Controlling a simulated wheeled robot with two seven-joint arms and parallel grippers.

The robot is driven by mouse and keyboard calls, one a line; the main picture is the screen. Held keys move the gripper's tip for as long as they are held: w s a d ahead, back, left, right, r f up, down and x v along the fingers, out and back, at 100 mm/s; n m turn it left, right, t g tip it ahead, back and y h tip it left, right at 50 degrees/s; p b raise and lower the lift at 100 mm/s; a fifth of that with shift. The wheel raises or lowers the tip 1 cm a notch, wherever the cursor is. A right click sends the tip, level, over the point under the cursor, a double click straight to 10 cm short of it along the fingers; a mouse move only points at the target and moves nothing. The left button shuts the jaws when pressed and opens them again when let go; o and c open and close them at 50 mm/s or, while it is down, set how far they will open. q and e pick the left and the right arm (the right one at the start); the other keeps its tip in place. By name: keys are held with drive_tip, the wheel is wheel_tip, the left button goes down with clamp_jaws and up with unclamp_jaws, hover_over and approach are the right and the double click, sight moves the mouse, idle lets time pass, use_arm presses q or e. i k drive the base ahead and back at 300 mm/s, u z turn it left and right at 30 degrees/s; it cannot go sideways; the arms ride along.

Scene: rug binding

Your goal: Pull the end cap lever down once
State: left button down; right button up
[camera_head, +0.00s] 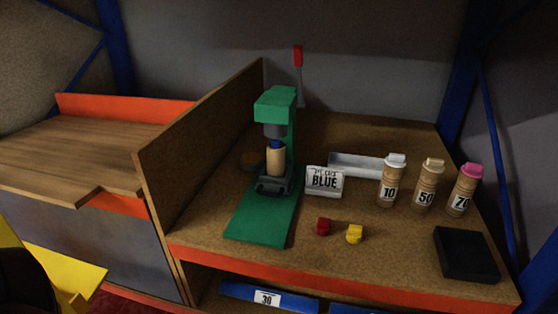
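The green end cap press (277,105) stands on the workbench left of centre, on a green base plate (262,218). Its lever rises behind it on the right, a thin grey rod with a red handle (298,56), and points up. A tan tube (276,161) stands upright in the press's dark holder. A blue cap (275,144) shows at the tube's top, just under the grey press head (274,130). I cannot tell whether the cap is fully seated. Neither of my grippers is in view.
A sign reading "BLUE" (324,182) and a pale tray (355,165) are right of the press. Capped tubes 10 (391,182), 50 (427,185) and 70 (464,190) stand farther right. Red (323,226) and yellow (355,234) caps lie in front. A wooden partition (195,150) borders the left.

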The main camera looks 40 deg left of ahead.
sight(298, 50)
drive_tip(key=k, duration=0.5)
drive_tip(key=u, duration=0.7)
drive_tip(key=i, duration=0.8)
drive_tip(key=z, duration=0.95)
